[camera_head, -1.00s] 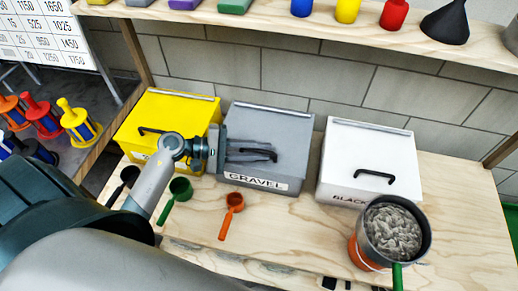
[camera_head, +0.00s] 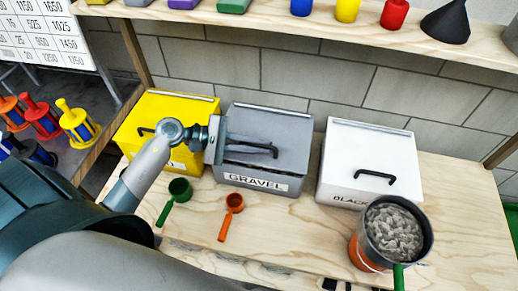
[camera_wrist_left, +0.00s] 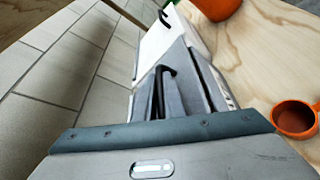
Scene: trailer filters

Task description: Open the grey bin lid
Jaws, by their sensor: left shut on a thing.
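The grey bin (camera_head: 245,180) with the GRAVEL label stands between the yellow and white bins. Its flat grey lid (camera_head: 285,125) has a black handle (camera_head: 273,150), which also shows in the left wrist view (camera_wrist_left: 168,71). My left gripper (camera_head: 262,149) reaches over the lid from the left, its fingers shut on the handle. In the left wrist view the fingers (camera_wrist_left: 160,97) meet the handle. The lid's front edge looks slightly raised, but the gap is too small to be sure. My right gripper is out of view.
The yellow bin (camera_head: 175,105) and white bin (camera_head: 370,150) flank the grey one. A green scoop (camera_head: 179,190), an orange scoop (camera_head: 234,202) and a pot of grey stones (camera_head: 394,232) on an orange bucket stand in front. A shelf (camera_head: 300,28) runs above, against the block wall.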

